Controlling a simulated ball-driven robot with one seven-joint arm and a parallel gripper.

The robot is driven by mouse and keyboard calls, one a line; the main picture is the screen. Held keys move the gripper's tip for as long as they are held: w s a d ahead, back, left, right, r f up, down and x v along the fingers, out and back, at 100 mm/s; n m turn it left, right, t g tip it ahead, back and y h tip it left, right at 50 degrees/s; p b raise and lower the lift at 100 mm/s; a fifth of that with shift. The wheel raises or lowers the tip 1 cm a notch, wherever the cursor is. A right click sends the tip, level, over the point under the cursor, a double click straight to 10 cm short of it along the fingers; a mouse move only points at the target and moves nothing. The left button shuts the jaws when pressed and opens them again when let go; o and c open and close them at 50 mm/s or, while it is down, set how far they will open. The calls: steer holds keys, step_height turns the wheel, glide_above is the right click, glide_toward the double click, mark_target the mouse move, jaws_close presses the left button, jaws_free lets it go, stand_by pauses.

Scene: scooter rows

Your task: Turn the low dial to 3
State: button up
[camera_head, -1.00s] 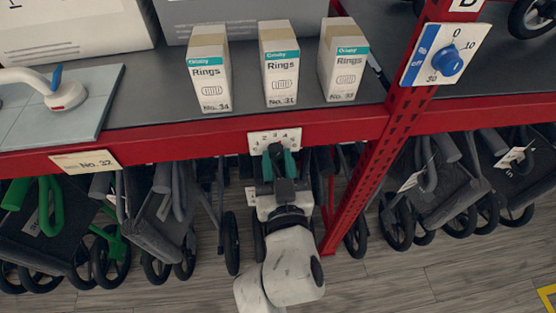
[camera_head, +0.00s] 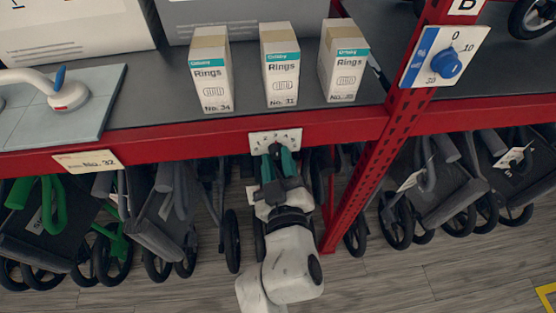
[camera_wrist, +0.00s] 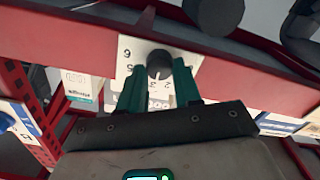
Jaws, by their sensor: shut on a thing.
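The low dial is a dark round knob (camera_wrist: 159,64) on a white numbered plate (camera_head: 263,139), fixed to the front of the red shelf beam. My gripper (camera_head: 276,152) reaches up to it from below. In the wrist view its two green fingers (camera_wrist: 159,76) are shut on the knob, one on each side. The numbers 6, 5, 3 and 2 can be made out around the knob in that view. The fingers cover part of the plate, and I cannot tell which number the knob points to.
A higher blue dial (camera_head: 446,63) sits on the red upright to the right. Three Rings boxes (camera_head: 281,75) stand on the shelf above. Folded scooters (camera_head: 165,215) with wheels fill the space below the beam on both sides of my arm. A tag reads No. 32 (camera_head: 87,161).

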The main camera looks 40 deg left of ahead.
steer(key=o, duration=1)
steer(key=shift+o, duration=0.2)
steer(key=v, duration=1)
steer(key=shift+s+d, duration=0.2)
steer(key=shift+d, duration=0.1)
